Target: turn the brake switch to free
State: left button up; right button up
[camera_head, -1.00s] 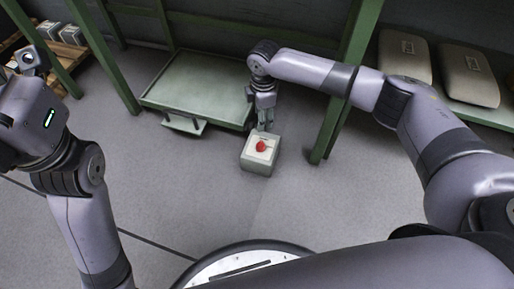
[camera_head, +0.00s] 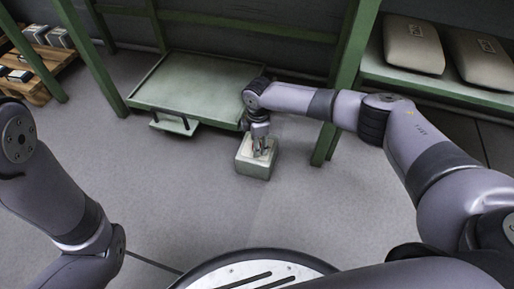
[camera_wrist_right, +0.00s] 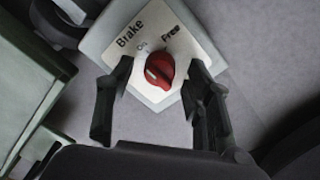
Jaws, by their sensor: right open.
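The brake switch is a red knob (camera_wrist_right: 160,70) on a pale plate (camera_wrist_right: 185,43) marked "Brake", "On" and "Free". A pale mark shows on the knob's left part; which label it points at is hard to tell. The plate tops a grey box (camera_head: 254,169) on the floor in the head view. My right gripper (camera_head: 261,152) is over the box, pointing down and hiding the knob there. In the right wrist view my right gripper (camera_wrist_right: 163,78) is open, with one finger on each side of the knob, not clearly touching it. My left gripper is out of view.
A green platform (camera_head: 195,85) with a handle (camera_head: 172,121) stands behind the box. A green post (camera_head: 345,90) rises to its right. Sacks (camera_head: 413,45) lie on a shelf at the right. A wooden pallet (camera_head: 35,85) stands far left. Floor around the box's front is clear.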

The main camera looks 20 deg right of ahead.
jog(key=shift+f, duration=0.35)
jog(key=shift+c, duration=0.2)
grip_shut()
